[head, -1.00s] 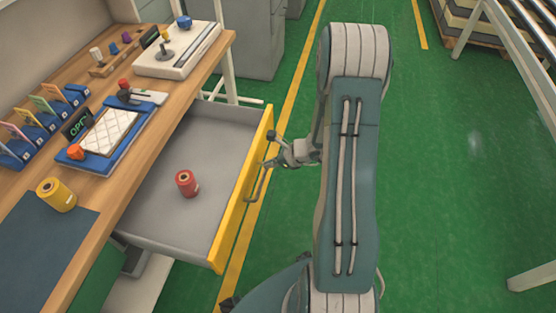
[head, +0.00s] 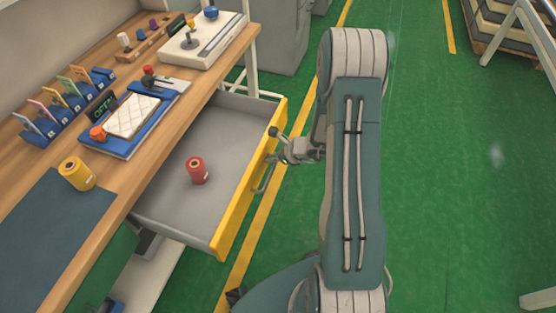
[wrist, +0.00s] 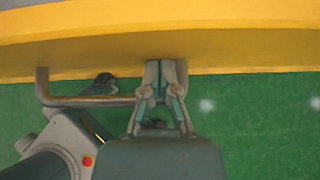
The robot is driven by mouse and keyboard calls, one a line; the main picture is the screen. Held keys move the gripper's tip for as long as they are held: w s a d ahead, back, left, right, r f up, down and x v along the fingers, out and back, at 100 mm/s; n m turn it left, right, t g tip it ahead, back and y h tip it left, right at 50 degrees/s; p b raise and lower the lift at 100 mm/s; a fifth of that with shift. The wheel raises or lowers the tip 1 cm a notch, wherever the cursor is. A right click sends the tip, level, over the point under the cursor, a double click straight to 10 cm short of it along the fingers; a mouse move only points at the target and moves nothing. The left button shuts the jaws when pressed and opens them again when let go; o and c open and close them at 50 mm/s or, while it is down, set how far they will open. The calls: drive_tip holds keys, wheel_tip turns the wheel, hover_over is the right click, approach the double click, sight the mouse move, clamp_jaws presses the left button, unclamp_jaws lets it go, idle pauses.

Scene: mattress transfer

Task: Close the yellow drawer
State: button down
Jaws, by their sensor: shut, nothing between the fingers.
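The yellow-fronted drawer (head: 236,213) stands open under the wooden workbench, its grey inside showing. A red spool (head: 197,171) stands in it. A metal bar handle (head: 265,177) is on the yellow front. My gripper (head: 276,134) is outside the drawer, at the far part of the front, near the handle's far end. In the wrist view my gripper (wrist: 166,68) is shut and empty, its fingertips against or very close to the yellow front (wrist: 220,50). The handle (wrist: 85,101) extends to the left there; its right end is hidden behind the fingers.
The workbench (head: 140,185) carries a yellow spool (head: 77,174), a blue tray (head: 120,135), coloured holders and a white control box (head: 203,40). The green floor (head: 450,180) to the right is largely clear. A white frame (head: 520,35) stands at the far right.

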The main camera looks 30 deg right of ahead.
hover_over(206, 155)
drive_tip(key=w, duration=0.2)
drive_tip(key=shift+w+d, duration=0.1)
drive_tip(key=shift+w, duration=0.1)
drive_tip(key=shift+w+a, duration=0.35)
drive_tip(key=shift+a, duration=0.05)
drive_tip(key=shift+w+r, duration=0.1)
drive_tip(key=shift+r, duration=0.2)
